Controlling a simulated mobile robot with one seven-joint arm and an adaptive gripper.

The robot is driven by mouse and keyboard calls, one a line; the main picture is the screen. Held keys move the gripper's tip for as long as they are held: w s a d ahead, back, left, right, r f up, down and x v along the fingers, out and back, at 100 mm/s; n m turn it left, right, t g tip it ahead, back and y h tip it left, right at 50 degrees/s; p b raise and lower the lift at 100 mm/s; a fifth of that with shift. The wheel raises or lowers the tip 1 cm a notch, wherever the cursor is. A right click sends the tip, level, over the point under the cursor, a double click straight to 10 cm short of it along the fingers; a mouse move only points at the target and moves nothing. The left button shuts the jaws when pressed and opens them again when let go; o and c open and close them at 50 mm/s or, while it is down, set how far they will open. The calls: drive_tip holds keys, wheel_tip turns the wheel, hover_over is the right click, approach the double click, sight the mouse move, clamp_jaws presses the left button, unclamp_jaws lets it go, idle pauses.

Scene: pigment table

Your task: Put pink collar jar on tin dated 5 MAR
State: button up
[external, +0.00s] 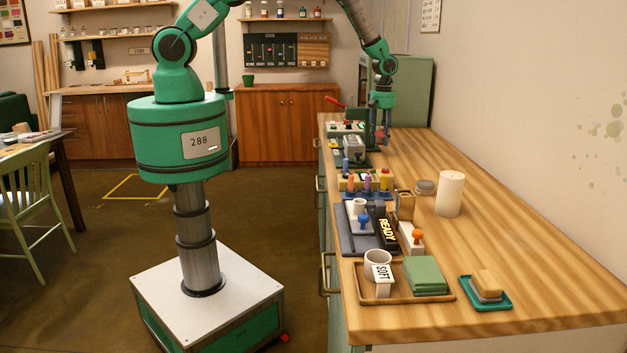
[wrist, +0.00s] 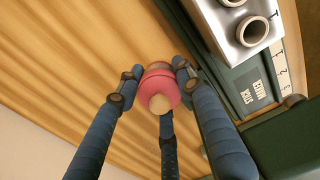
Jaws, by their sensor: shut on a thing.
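A jar with a pink collar (wrist: 159,86) and a pale round end is between the blue fingers of my gripper (wrist: 155,82) in the wrist view. The fingers are shut on it. In the external view my gripper (external: 380,138) hangs low over the far end of the wooden table, beside a grey metal device. I cannot read a 5 MAR date anywhere, so I cannot tell which thing is the dated tin.
The metal device (wrist: 238,22) with round openings stands on a dark green base right of my gripper. Nearer stand a bottle rack (external: 365,182), a white candle (external: 450,193), a wooden tray (external: 405,297) and a teal dish (external: 486,303). The table's right side is mostly clear.

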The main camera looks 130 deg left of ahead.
drive_tip(key=shift+m, duration=0.4)
drive_tip(key=w+d+r, duration=0.1)
drive_tip(key=w+d, duration=0.4)
drive_tip(key=d, duration=0.4)
drive_tip(key=w+d+r+p, duration=0.1)
drive_tip(key=w+d, duration=0.5)
drive_tip(key=d, duration=0.3)
drive_tip(key=w+d+r, duration=0.1)
drive_tip(key=w+d, duration=0.4)
drive_tip(key=d, duration=0.4)
drive_tip(key=shift+w+d+r+p, duration=0.2)
drive_tip(key=shift+w+d+p, duration=0.05)
drive_tip(key=shift+w+p, duration=0.15)
drive_tip(key=shift+a, duration=0.1)
drive_tip(key=p, duration=0.2)
hover_over(426, 183)
drive_tip(key=shift+f, duration=0.75)
drive_tip(key=shift+f+p, duration=0.5)
drive_tip(key=shift+f, duration=1.2)
